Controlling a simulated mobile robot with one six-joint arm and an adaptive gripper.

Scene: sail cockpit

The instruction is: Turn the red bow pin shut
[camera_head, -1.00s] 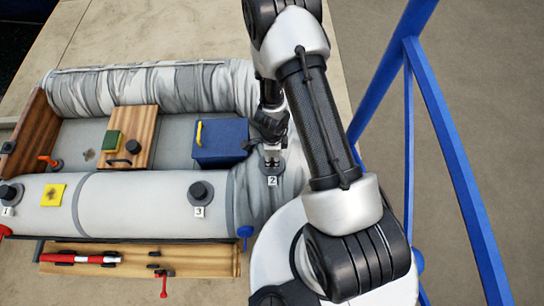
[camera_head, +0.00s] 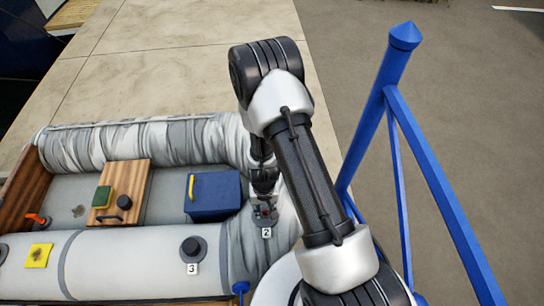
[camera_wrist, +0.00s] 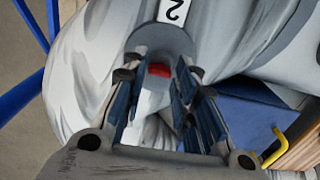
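The red pin (camera_wrist: 160,71) shows in the wrist view as a small red piece on a round grey base (camera_wrist: 170,38) beside a label with the number 2. In the head view only a speck of the red shows under my gripper (camera_head: 264,200), above the same base on the boat's grey end. In the wrist view my gripper (camera_wrist: 161,75) is open, its fingers on either side of the red pin with a gap between them. Whether either finger touches the pin I cannot tell. The fingers hide part of the base.
A blue box (camera_head: 213,194) with a yellow handle stands left of my gripper inside the boat. A black cap (camera_head: 193,247) labelled 3 sits on the near tube (camera_head: 130,262). An orange-red lever (camera_head: 37,219) is far left. Blue rails (camera_head: 404,180) stand to the right of my arm.

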